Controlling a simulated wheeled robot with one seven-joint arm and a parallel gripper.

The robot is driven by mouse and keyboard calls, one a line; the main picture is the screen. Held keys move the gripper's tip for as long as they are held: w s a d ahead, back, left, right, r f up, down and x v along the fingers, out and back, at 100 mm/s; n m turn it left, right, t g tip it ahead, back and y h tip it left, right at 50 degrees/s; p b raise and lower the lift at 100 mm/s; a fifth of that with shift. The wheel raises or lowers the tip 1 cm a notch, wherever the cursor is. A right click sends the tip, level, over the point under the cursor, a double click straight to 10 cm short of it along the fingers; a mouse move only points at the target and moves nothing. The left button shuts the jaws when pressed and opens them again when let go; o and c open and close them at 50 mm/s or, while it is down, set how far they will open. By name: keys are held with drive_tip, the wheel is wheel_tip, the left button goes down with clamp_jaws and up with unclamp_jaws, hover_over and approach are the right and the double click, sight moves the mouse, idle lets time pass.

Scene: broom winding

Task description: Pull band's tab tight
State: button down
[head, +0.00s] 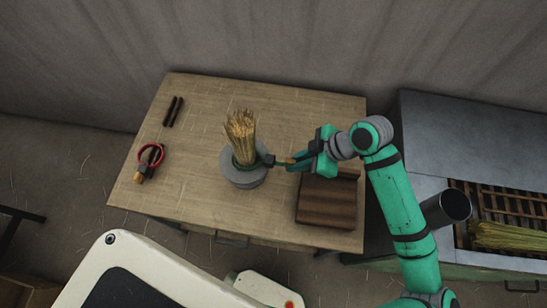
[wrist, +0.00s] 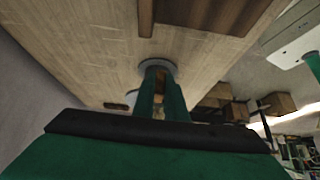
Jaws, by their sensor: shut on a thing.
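A bundle of straw (head: 241,130) stands upright in a round grey holder (head: 243,180) on the wooden table. A dark green band (head: 240,163) goes around the bundle's lower part. The band's dark tab (head: 268,160) sticks out on the right side, toward my gripper. My gripper (head: 287,162) reaches in from the right and is shut on the tab's end, where a small orange piece shows. In the wrist view my green fingers (wrist: 162,90) are close together and hide the tab and most of the bundle. The grey holder (wrist: 157,65) shows behind them.
A dark brown wooden block (head: 326,203) lies just right of and below my gripper. A red ring-shaped tool (head: 151,155) and two dark sticks (head: 173,111) lie on the left of the table (head: 200,205). A metal bench with straw (head: 510,237) stands at the right.

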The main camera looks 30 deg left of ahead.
drive_tip(key=shift+w+d, duration=0.1)
drive_tip(key=shift+d, duration=0.8)
drive_tip(key=c, duration=1.4)
unclamp_jaws()
drive_tip(key=shift+o, duration=0.2)
drive_tip(key=shift+w, duration=0.1)
drive_tip(key=s+a+r+v, duration=0.1)
drive_tip(key=v, duration=0.6)
drive_tip(key=shift+w+r, duration=0.15)
drive_tip(key=shift+w, duration=0.15)
drive_tip(key=shift+w+d, duration=0.1)
